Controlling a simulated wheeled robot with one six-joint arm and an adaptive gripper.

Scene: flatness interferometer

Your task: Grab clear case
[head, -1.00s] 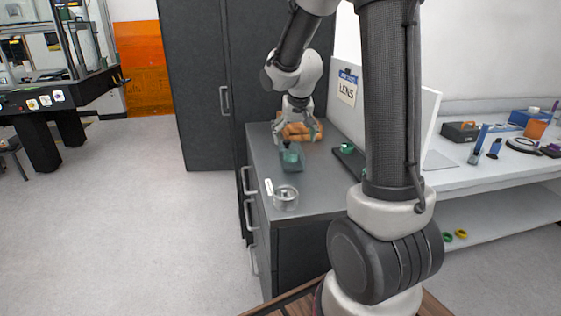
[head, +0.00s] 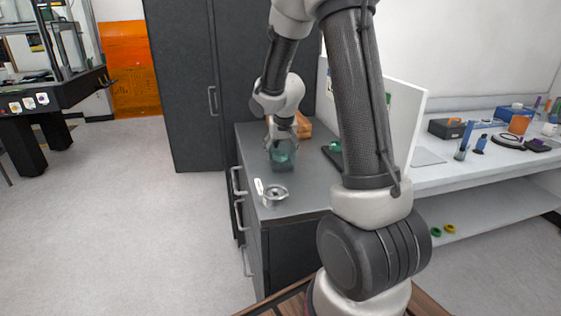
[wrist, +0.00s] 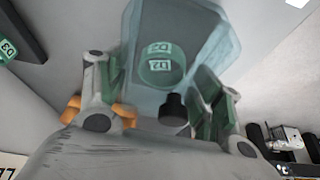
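The clear case (head: 282,160) is a translucent teal box on the grey cabinet top. In the wrist view the case (wrist: 190,25) lies ahead of and between my fingers, slightly blurred, with a green ring marked D2 (wrist: 160,68) inside it. My gripper (head: 281,138) is above the case in the head view, at its far side. In the wrist view my gripper (wrist: 152,75) has its two green-padded fingers apart, one to each side of the case's near end. I cannot tell whether a finger touches it.
An orange-brown object (head: 304,125) sits behind my gripper. A round clear dish (head: 275,195) and a white label (head: 259,186) lie at the cabinet's front. A dark tray (head: 331,156) holds a green part to the right, beside a white upright panel (head: 405,120).

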